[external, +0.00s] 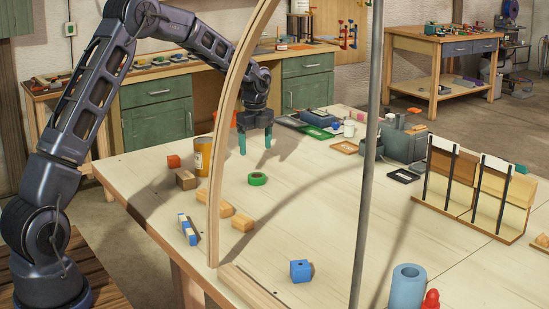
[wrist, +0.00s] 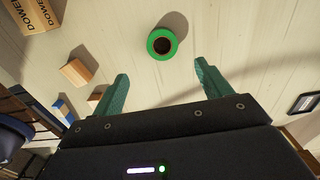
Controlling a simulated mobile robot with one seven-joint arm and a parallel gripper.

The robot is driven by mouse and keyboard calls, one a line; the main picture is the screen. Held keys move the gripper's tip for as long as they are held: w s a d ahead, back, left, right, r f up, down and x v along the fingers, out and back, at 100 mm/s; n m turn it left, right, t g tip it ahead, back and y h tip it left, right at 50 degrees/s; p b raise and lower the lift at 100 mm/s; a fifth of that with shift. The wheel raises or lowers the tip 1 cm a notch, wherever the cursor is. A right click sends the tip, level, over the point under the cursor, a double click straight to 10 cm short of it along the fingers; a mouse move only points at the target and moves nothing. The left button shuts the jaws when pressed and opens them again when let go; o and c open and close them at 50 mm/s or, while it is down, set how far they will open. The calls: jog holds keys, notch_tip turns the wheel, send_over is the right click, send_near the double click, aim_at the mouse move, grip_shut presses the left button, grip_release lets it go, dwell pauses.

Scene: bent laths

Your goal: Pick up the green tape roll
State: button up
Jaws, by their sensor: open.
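The green tape roll (external: 257,179) lies flat on the pale wooden table, near its middle in the external view. In the wrist view the green tape roll (wrist: 162,44) shows its dark centre hole and sits beyond the fingertips, roughly between them. My gripper (external: 255,146) hangs above the table, up and slightly left of the roll in the external view, with its teal fingers pointing down. In the wrist view my gripper (wrist: 160,70) has its two fingers spread wide with nothing between them. It does not touch the roll.
A bent lath (external: 218,150) arches up in front of the arm, and a grey pole (external: 367,160) stands right of it. An orange-brown can (external: 203,157), wooden blocks (external: 242,222) and a blue block (external: 301,271) stand around.

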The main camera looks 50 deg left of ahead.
send_over(257, 175)
jog(key=f, duration=0.5)
jog(key=shift+s+d, duration=0.25)
jog(key=shift+s, duration=0.15)
jog(key=shift+w+a+f, duration=0.1)
jog(key=shift+w+f, duration=0.05)
jog(key=shift+f, duration=1.2)
jog(key=shift+w+f, duration=0.1)
jog(key=shift+f, duration=1.25)
jog(key=c, duration=1.1)
